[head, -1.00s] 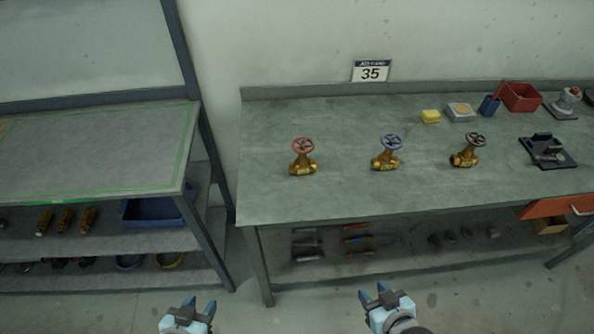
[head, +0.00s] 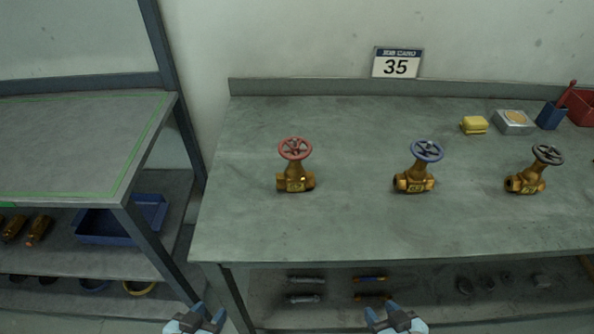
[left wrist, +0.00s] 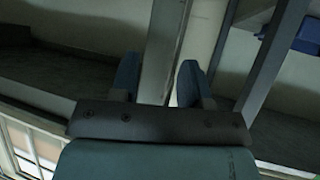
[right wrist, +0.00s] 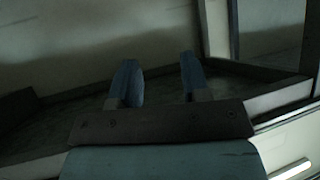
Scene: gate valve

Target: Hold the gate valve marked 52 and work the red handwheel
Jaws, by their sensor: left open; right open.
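A brass gate valve with a red handwheel (head: 295,149) stands upright on the grey workbench (head: 330,225). Its brass body (head: 295,180) carries a yellow tag too small to read. To its right stand a valve with a blue handwheel (head: 427,151) and a valve with a black handwheel (head: 547,154); their markings are not readable. My left gripper (head: 207,312) is open and empty, low in front of the bench. My right gripper (head: 382,311) is open and empty, also in front of the bench and below the valves. Both wrist views show empty fingers and no valve.
A sign (head: 397,63) reading 35 stands at the bench's back edge. A yellow block (head: 474,125), a small scale-like box (head: 514,122) and a blue holder (head: 551,115) sit back right. A shelf with a blue bin (head: 105,225) stands left. The bench front is clear.

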